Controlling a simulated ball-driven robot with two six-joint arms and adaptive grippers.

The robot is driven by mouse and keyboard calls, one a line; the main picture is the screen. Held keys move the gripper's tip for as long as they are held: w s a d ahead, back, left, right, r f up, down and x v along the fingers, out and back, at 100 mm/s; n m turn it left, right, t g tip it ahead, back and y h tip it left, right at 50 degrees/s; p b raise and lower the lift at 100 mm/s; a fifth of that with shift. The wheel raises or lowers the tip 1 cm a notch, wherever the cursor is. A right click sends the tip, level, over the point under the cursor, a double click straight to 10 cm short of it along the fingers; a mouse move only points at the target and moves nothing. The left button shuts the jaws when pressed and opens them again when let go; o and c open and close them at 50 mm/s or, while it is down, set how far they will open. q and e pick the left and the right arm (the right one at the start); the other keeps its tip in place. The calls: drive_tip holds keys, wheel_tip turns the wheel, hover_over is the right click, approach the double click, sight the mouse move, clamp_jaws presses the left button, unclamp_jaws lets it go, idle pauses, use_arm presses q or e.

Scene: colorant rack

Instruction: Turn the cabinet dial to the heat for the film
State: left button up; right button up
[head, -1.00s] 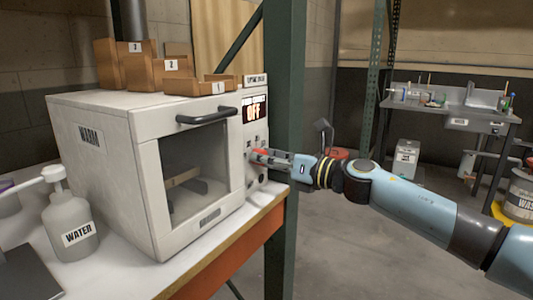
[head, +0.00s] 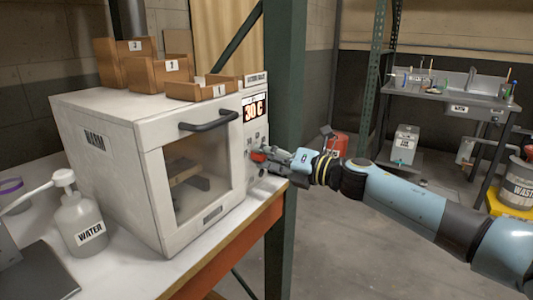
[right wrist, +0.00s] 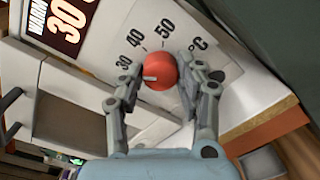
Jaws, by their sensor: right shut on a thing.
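The white warming cabinet (head: 120,150) stands on the bench, its door closed and its inside lit. Its display (head: 255,107) reads 30 C. The red dial (head: 258,156) is on the front panel below the display. In the right wrist view the dial (right wrist: 160,71) sits among the marks 30, 40, 50 and °C, and its pale pointer mark is on the side toward 30. My right gripper (head: 272,158) has its fingers on both sides of the dial and is shut on it; the gripper also shows in the right wrist view (right wrist: 160,85). My left gripper is not in view.
Numbered wooden boxes (head: 165,72) stand on the cabinet's top. A WATER pump bottle (head: 80,226) is at the left on the bench (head: 222,262). A green post (head: 286,100) rises just behind the panel. A grey sink table (head: 450,108) stands at the far right.

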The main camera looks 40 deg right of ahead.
idle(0.3)
drive_tip(key=o, duration=1.2)
drive_tip(key=shift+d, duration=0.1)
drive_tip(key=shift+c, duration=0.2)
drive_tip(key=shift+s, duration=0.1)
drive_tip(key=v, duration=1.1)
drive_tip(key=shift+s+d, duration=0.15)
drive_tip(key=shift+s, duration=0.2)
